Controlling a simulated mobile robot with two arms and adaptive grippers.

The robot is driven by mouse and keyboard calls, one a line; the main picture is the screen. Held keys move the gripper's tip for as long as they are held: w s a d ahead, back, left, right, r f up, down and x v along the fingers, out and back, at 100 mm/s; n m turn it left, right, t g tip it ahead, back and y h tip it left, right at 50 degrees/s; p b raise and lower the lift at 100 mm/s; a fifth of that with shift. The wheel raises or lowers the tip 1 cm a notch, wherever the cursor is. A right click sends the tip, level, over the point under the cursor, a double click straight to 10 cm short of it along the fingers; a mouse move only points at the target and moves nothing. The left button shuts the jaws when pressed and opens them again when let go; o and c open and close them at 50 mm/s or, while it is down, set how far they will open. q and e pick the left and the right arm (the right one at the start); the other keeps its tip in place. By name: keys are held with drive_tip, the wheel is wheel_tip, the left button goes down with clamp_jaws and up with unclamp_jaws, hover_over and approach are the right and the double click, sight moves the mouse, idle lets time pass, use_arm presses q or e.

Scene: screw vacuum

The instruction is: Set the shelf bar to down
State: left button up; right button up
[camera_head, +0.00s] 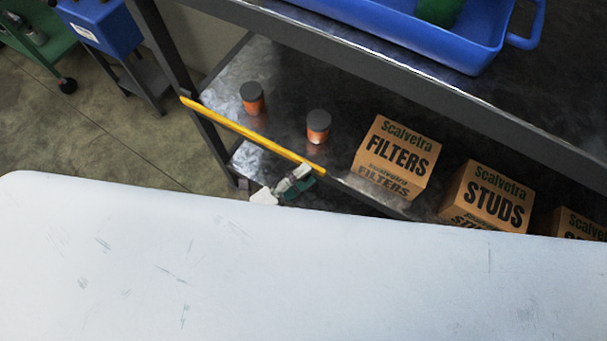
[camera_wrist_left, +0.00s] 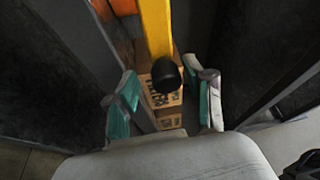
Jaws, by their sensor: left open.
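The yellow shelf bar (camera_head: 250,132) starts at the left shelf post and runs along the front of the lower shelf, standing out over its edge. Its free end is near my left gripper (camera_head: 283,188), which is just beneath that end. In the left wrist view, the bar (camera_wrist_left: 156,30) comes down from the top and ends in a black tip. My left gripper (camera_wrist_left: 168,88) is open, with one finger on each side of the tip. I cannot tell whether a finger touches the bar. My right gripper is out of view.
The lower shelf (camera_head: 295,85) holds two orange jars with dark lids (camera_head: 318,127), a FILTERS box (camera_head: 396,158), a STUDS box (camera_head: 488,195) and another box. A blue tray (camera_head: 430,40) is on the upper shelf. Blue equipment (camera_head: 105,25) stands at the upper left.

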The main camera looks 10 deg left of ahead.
use_arm(q)
drive_tip(key=v, duration=1.2)
